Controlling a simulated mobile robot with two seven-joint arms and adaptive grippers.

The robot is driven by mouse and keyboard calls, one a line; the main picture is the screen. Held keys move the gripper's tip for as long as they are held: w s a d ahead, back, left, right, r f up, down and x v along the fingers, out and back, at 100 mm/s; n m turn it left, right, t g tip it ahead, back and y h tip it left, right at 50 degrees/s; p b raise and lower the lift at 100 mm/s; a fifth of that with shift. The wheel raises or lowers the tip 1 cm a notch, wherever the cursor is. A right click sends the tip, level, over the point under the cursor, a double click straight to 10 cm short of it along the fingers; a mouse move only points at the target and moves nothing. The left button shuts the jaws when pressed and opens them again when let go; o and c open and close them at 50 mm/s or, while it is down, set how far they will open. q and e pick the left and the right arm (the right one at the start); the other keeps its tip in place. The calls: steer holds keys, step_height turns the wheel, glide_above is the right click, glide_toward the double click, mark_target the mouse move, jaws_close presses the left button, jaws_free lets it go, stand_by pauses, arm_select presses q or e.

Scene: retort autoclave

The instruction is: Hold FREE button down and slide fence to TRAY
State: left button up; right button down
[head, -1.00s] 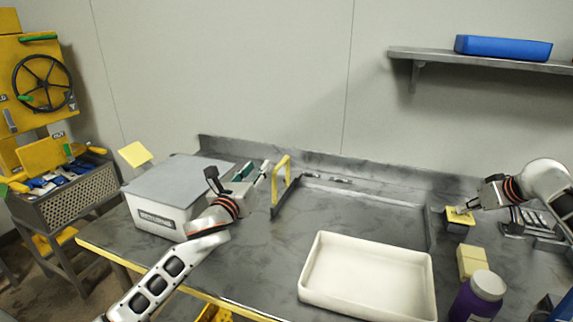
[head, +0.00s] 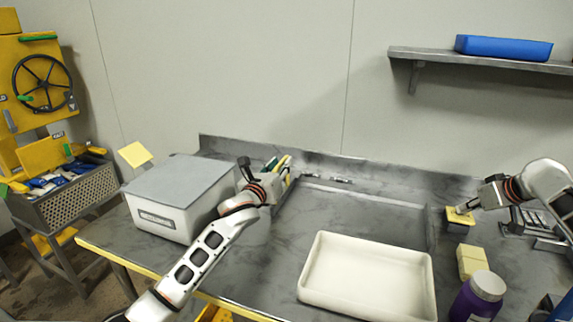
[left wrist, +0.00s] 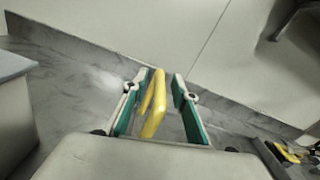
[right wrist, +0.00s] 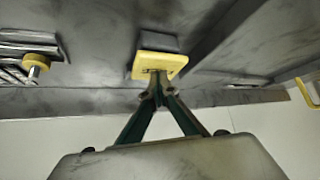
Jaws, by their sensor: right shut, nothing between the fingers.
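The yellow upright handle of the fence (left wrist: 153,106) stands between the spread fingers of my left gripper (left wrist: 157,98) in the left wrist view, apart from the right-hand finger. In the head view my left gripper (head: 282,172) largely covers this handle. The handle also shows at the edge of the right wrist view (right wrist: 306,93). My right gripper (right wrist: 158,84) is shut and empty, its tips at the yellow FREE button (right wrist: 173,61). The button also shows in the head view (head: 456,217), under my right gripper (head: 465,208). I cannot tell how far it is pressed.
A cream tray (head: 368,307) lies on the counter's front middle. A grey-lidded white box (head: 165,221) stands left of my left arm. Yellow blocks (head: 471,261) and a purple jar (head: 478,297) stand at the right. The counter between handle and button is mostly clear.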

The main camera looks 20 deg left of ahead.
arm_select(q)
steer(key=shift+w, duration=0.35)
arm_select(e)
steer(key=shift+f, duration=0.2)
arm_select(q)
steer(key=shift+c, duration=0.4)
jaws_close()
arm_select(e)
steer(key=shift+s, duration=0.1)
arm_select(q)
steer(key=d, duration=1.4)
steer(key=shift+d, duration=0.35)
steer(key=shift+f, duration=0.1)
steer(key=shift+o, duration=0.4)
jaws_free()
steer(key=shift+a, duration=0.1)
